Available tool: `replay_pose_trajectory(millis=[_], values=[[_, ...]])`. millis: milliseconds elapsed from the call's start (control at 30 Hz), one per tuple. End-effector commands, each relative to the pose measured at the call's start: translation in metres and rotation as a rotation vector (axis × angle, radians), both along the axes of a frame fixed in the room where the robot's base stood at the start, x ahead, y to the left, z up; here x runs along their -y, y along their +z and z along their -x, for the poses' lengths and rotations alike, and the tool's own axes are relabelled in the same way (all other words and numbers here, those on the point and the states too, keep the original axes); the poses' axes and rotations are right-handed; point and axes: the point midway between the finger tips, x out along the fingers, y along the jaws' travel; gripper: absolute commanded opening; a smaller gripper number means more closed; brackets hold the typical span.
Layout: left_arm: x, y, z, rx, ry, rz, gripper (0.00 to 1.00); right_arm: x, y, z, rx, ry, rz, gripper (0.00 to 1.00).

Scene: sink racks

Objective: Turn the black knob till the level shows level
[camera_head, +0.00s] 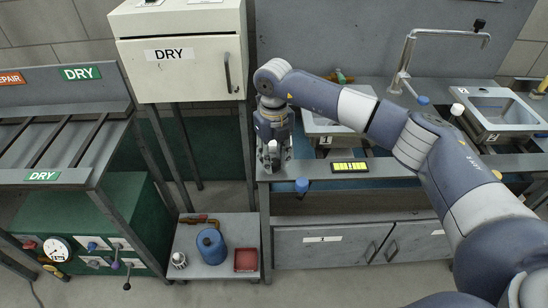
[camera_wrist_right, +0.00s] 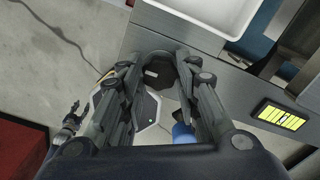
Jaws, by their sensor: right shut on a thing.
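The black knob (camera_wrist_right: 159,71) shows in the right wrist view as a dark round part between the fingers of my right gripper (camera_wrist_right: 168,68). The fingers are shut on it from both sides. In the head view my right gripper (camera_head: 273,150) points down at the left end of the sink counter and hides the knob. The level (camera_head: 350,167) is a black-framed yellow-green window with dark upright lines, on the counter's front edge. It also shows in the right wrist view (camera_wrist_right: 281,117).
A blue knob (camera_head: 302,185) sits on the counter front between my right gripper and the level. Sink 1 (camera_head: 325,128) lies behind, partly under my arm. A white DRY cabinet (camera_head: 187,65) stands to the left. A low shelf (camera_head: 190,262) holds a blue container (camera_head: 211,245) and red tray (camera_head: 246,260).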

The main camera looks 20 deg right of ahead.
Motion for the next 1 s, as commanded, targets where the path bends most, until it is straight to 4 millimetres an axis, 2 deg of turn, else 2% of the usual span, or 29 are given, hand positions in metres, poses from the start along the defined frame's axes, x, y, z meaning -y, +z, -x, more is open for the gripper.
replay_pose_trajectory(millis=[33,367,400,467,833,1000], values=[[0.000,0.000,0.000,0.000,0.000,0.000,0.40,0.001,0.006,-0.004,0.013,-0.006,-0.002,0.06],[0.000,0.001,0.000,0.000,0.000,0.000,0.40,0.001,0.006,-0.004,0.015,-0.007,-0.003,0.06],[0.000,0.001,0.000,0.000,0.000,0.000,0.40,0.001,0.006,-0.004,0.015,-0.007,-0.004,0.37],[0.000,0.001,0.000,0.000,0.000,0.000,0.40,0.001,0.006,-0.004,0.014,-0.006,-0.003,0.51],[-0.001,0.000,0.002,-0.002,-0.001,-0.001,0.40,0.000,0.004,-0.002,0.006,-0.004,-0.001,0.51],[0.000,0.000,0.001,-0.001,0.000,0.000,0.40,0.000,0.024,-0.002,0.009,-0.004,-0.003,0.51]])
